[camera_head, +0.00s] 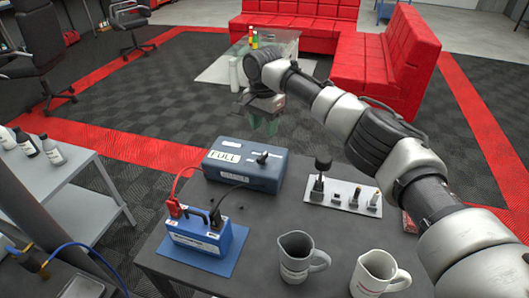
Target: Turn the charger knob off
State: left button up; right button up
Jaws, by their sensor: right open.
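A small blue box with a carry handle (205,232) sits on a blue mat at the table's front left. A larger blue-grey box labelled FULL (245,165) stands behind it. A red and a black cable run between the boxes. A black knob-like part (262,158) sits on top of the larger box. I cannot tell for sure which box is the charger, and its knob setting is too small to read. My right gripper (265,122) is open, pointing down beyond the larger box, apart from both boxes.
A white tray with upright tools (343,195) stands right of the larger box, under my right arm. Two mugs (298,258) (375,274) stand at the table's front. A side table (60,195) with bottles is at left. A red sofa (385,55) is at the back.

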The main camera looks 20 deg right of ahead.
aim_at(266, 152)
jog(key=f, duration=1)
jog(key=shift+w+d, duration=0.1)
jog(key=shift+d, duration=0.2)
grip_shut()
